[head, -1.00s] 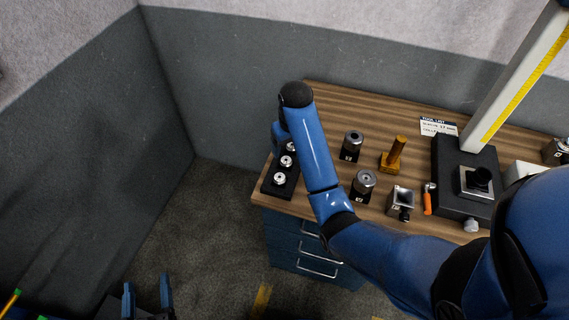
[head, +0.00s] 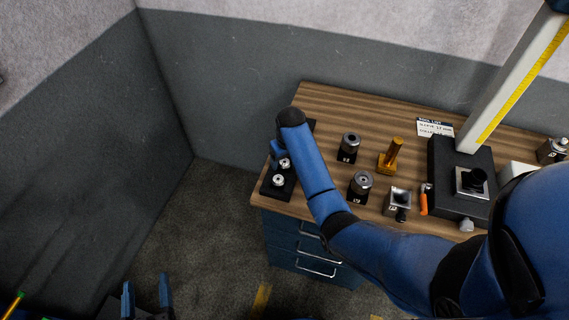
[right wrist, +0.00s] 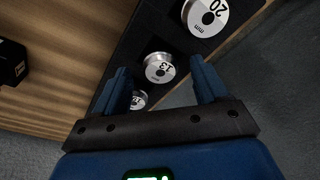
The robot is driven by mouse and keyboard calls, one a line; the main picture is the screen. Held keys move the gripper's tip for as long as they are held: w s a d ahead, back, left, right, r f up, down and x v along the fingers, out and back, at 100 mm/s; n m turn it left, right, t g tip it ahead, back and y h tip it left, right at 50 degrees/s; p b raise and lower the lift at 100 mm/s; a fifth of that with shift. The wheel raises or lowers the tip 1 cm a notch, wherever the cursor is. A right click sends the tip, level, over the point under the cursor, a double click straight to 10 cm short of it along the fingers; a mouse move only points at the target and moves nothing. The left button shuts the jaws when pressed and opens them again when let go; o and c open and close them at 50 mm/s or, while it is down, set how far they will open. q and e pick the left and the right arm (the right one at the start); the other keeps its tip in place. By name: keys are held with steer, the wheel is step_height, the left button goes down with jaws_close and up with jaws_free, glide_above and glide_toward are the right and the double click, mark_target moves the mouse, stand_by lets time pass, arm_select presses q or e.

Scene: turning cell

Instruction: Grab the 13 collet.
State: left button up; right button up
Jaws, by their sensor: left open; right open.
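The 13 collet (right wrist: 159,70) is a silver disc marked 13, seated in a dark rack (right wrist: 118,28). In the right wrist view it shows between the spread fingers of my open right gripper (right wrist: 161,82), which is not closed on it. In the head view the rack (head: 272,190) lies at the bench's left end, and my right arm hides part of it. Two collets show there, but their numbers cannot be read. My left gripper (head: 147,297) is open and empty at the bottom left, away from the bench.
Another collet (right wrist: 138,100) is partly hidden by the left finger. Toolholders (head: 361,186), a brass-coloured tool (head: 391,155) and an orange-handled tool (head: 424,200) stand right of my arm. Floor left of the bench is clear.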

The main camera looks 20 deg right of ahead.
steer(key=shift+f, duration=0.5)
steer(key=shift+c, duration=0.5)
steer(key=c, duration=1)
steer(key=shift+c, duration=0.7)
steer(key=shift+r, duration=0.1)
